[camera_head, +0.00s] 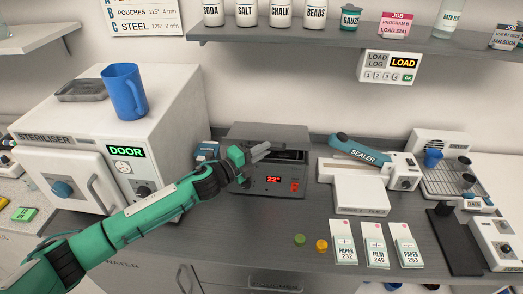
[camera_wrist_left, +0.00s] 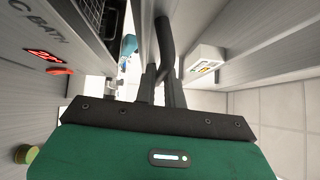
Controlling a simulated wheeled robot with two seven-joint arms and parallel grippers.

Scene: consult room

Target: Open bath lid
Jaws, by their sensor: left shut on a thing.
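The bath (camera_head: 270,180) is a grey box on the counter with a red display; its front also shows in the left wrist view (camera_wrist_left: 40,75). Its grey lid (camera_head: 268,132) appears raised at the back, with a dark gap under it at the right. My left gripper (camera_head: 260,152) is at the top front of the bath. In the left wrist view, my left gripper (camera_wrist_left: 163,85) is shut on a dark curved lid handle (camera_wrist_left: 165,40). A wire basket (camera_wrist_left: 92,10) shows in the bath's opening. My right gripper is out of view.
The steriliser (camera_head: 70,165) stands left, with a blue mug (camera_head: 123,92) on top. The sealer (camera_head: 362,150) is right of the bath. Green (camera_head: 299,239) and orange (camera_head: 321,245) caps lie in front. A shelf (camera_head: 300,37) runs above.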

